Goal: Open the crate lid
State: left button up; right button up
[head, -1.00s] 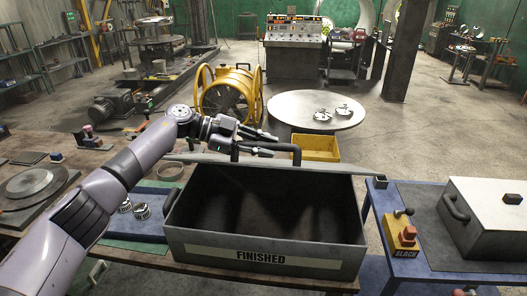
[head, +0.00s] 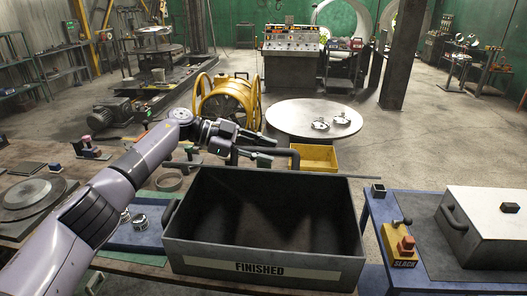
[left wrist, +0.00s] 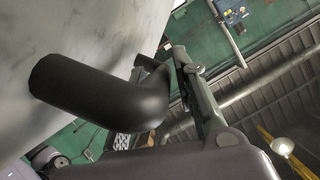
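The grey crate (head: 258,268), labelled FINISHED, stands on the bench with its top uncovered and its inside empty. Its lid is swung back behind the far rim; the head view shows little more than a thin edge (head: 345,176) and the dark bar handle (head: 290,150). My left gripper (head: 264,148) is at that handle behind the crate, its fingers spread apart, one above and one below the bar. In the left wrist view the handle (left wrist: 100,92) looms close on the pale lid (left wrist: 60,40), beside one finger (left wrist: 198,95). Whether the fingers touch it is hidden. My right gripper is out of view.
A yellow bin (head: 316,157) and a round table (head: 290,118) stand behind the crate. A blue bench (head: 380,210) at right holds a yellow SLACK switch box (head: 401,245) and a closed grey box (head: 490,226). A turntable disc (head: 27,192) lies at left.

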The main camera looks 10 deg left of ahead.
pick_arm(q)
jog(key=shift+o, duration=1)
jog(key=shift+f, duration=0.1)
jog(key=v, duration=1.2)
jog(key=shift+c, duration=0.6)
